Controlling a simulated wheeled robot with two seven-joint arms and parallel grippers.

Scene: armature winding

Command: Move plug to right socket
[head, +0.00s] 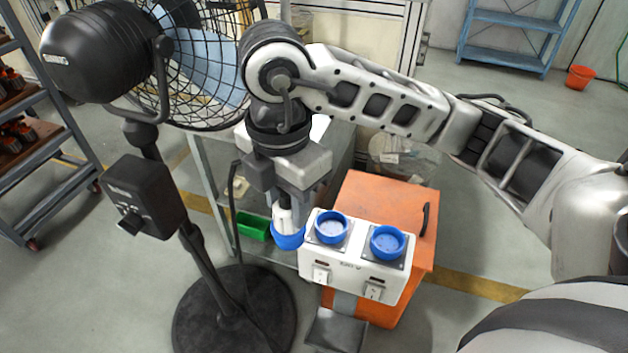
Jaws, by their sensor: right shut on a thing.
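My right gripper (286,200) reaches in from the right and points down, shut on the plug (288,236). The plug is white with a wide blue collar and hangs collar down just left of the socket box. A white box (345,270) carries two blue round sockets side by side: the left socket (331,227) and the right socket (387,242). Both socket faces show and hold no plug. Whether the plug's collar touches the box's left edge I cannot tell. My left gripper is not in view.
A large black fan (205,70) stands at the left, its control box (145,197) on the pole. A dark cable (233,200) hangs left of my gripper. An orange cabinet (385,200) stands behind the socket box. A green bin (253,226) sits low behind the plug.

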